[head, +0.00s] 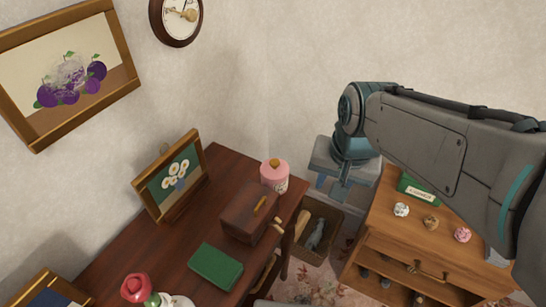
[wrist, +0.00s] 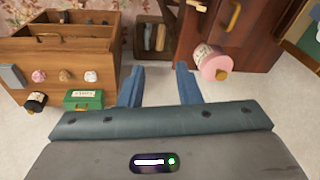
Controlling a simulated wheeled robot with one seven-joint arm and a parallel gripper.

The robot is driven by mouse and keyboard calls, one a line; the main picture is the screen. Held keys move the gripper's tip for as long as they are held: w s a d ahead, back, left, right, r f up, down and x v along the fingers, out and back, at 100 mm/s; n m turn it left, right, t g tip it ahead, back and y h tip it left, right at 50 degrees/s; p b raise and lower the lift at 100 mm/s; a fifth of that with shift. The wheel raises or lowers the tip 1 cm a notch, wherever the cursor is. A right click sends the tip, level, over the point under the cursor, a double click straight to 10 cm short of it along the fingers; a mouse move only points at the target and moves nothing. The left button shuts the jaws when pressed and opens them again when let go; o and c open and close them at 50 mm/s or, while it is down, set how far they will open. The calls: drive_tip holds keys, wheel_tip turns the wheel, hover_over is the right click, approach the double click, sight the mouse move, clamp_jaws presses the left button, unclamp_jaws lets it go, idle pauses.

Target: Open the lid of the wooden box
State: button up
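The wooden box (head: 245,215) sits on the dark desk in the head view. It is dark brown, with a light handle (head: 260,205), and its lid looks shut. My gripper (head: 332,188) is in the air to the right of the box and clear of it, fingers pointing down. In the wrist view my gripper (wrist: 158,76) has its two blue fingers wide apart, with nothing between them. Dark brown wood with a handle shows at the upper right of that view, partly cut off; I cannot fully separate box from desk there.
A pink jar (head: 274,176) stands behind the box; it also shows in the wrist view (wrist: 212,62). A green book (head: 215,266) and a framed flower picture (head: 172,176) are on the desk (head: 120,265). A lighter wooden cabinet (head: 400,235) stands at the right.

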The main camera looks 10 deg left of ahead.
drive_tip(key=r+m+g+y, duration=0.1)
drive_tip(key=r+m, duration=0.1)
hover_over(258, 205)
drive_tip(key=s+d, duration=0.1)
drive_tip(key=d, duration=0.2)
drive_tip(key=x, duration=1.4)
drive_tip(key=shift+s+a, duration=0.1)
drive_tip(key=shift+s, duration=0.3)
clamp_jaws()
